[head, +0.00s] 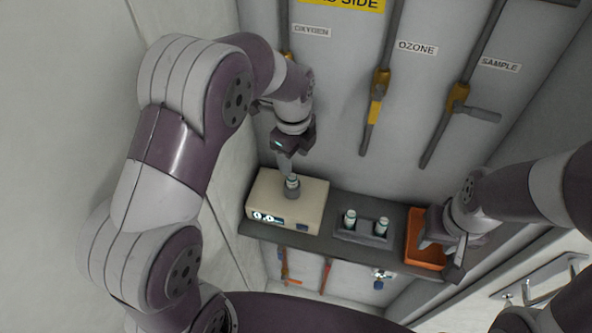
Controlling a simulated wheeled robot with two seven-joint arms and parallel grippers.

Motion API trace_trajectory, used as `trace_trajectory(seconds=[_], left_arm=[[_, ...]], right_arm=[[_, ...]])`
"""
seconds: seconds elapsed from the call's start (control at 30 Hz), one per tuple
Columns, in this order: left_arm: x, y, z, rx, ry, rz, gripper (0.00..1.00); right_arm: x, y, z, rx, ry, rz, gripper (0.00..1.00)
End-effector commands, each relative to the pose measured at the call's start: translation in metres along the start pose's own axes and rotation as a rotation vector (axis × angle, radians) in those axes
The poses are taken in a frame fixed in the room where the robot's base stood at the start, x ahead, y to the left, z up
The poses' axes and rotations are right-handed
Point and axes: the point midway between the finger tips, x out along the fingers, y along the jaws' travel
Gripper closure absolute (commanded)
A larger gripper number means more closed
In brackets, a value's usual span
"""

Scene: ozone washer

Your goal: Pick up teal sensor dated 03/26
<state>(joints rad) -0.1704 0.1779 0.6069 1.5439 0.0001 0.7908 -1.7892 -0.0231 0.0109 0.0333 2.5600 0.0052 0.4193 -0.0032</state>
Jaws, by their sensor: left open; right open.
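A small sensor with a teal-tinted top (292,182) stands upright in a socket on the beige meter box (313,196). My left gripper (286,168) is open and points down just above this sensor; I cannot tell whether they touch. Two similar small sensors, one on the left (350,217) and one on the right (382,226), stand in a dark holder (362,238) on the shelf. Their date marks are too small to read. My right gripper (441,256) is open over the orange bin (416,225) and hides part of it.
A dark shelf (335,248) carries the box, holder and bin against the grey panel. Valve handles with pipes labelled OXYGEN, OZONE (380,84) and SAMPLE (457,97) hang above. Smaller valves (325,274) sit below the shelf. A white wall closes off the left side.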

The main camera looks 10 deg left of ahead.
Motion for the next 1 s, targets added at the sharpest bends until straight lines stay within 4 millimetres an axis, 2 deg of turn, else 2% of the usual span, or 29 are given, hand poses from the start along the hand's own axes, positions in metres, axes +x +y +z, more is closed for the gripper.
trace_trajectory(seconds=[0.13, 0.3, 0.47, 0.73, 0.97, 1.0], left_arm=[[-0.001, 0.003, -0.001, 0.140, 0.004, 0.015, 0.43], [0.002, 0.004, -0.001, 0.229, 0.008, 0.023, 0.43], [0.022, 0.005, -0.001, 0.238, 0.009, 0.025, 0.43], [0.068, 0.006, -0.001, 0.236, 0.008, 0.024, 0.43], [0.074, 0.006, -0.001, 0.235, 0.007, 0.020, 0.43], [0.074, 0.006, -0.001, 0.235, 0.007, 0.021, 0.46]], right_arm=[[0.000, 0.000, 0.000, 0.000, 0.000, 0.000, 0.57], [-0.002, 0.000, 0.000, 0.000, 0.000, 0.000, 0.57], [-0.009, 0.000, -0.001, 0.000, 0.000, 0.000, 0.57], [-0.020, 0.000, -0.002, 0.000, 0.000, 0.000, 0.57], [-0.019, 0.000, -0.002, 0.000, 0.000, 0.000, 0.57], [-0.019, 0.000, -0.002, 0.000, 0.000, 0.000, 0.57]])
